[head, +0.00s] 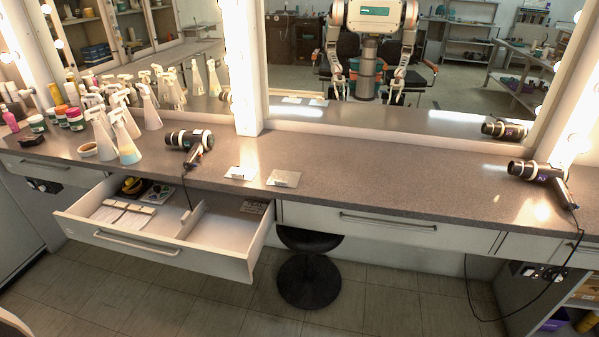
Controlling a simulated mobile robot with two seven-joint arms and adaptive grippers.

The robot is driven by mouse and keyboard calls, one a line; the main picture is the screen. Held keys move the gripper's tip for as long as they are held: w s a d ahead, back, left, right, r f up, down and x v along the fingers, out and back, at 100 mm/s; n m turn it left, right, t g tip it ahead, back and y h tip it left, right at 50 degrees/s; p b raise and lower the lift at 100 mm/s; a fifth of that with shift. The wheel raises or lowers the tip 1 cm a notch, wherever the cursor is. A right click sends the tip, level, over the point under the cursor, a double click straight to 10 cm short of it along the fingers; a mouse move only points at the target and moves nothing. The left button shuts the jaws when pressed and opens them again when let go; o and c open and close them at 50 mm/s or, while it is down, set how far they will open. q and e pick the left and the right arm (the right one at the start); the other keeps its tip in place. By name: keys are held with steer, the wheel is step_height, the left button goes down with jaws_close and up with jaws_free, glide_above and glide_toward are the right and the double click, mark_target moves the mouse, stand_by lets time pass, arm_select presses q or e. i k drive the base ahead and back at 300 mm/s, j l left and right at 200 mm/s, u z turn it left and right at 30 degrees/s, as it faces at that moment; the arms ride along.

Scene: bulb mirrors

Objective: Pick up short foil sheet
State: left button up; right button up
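Two small flat silvery sheets lie side by side on the counter, below the mirror post. The left sheet (240,173) has a bright glare on it. The right sheet (284,178) looks slightly wider and duller; both carry a small light spot. I cannot tell for sure which is the short foil sheet. Neither of my grippers shows directly in the head view. My reflection in the mirror shows both arms hanging down, with the hands too small to read.
An open drawer (223,254) juts out at left, holding pale packs (124,214). A hairdryer (190,142) lies left of the sheets, another (540,172) at far right. Spray bottles (124,138) crowd the left. A black stool (309,280) stands below. The counter's middle right (400,178) is clear.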

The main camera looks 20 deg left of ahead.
mark_target(235, 173)
steer(key=j+z, duration=0.2)
steer(key=z, duration=1.3)
steer(key=k+j, duration=0.35)
steer(key=j, duration=0.2)
steer(key=k+j, duration=0.35)
steer(key=j, duration=0.2)
steer(key=k+j, duration=0.35)
steer(key=j, duration=0.15)
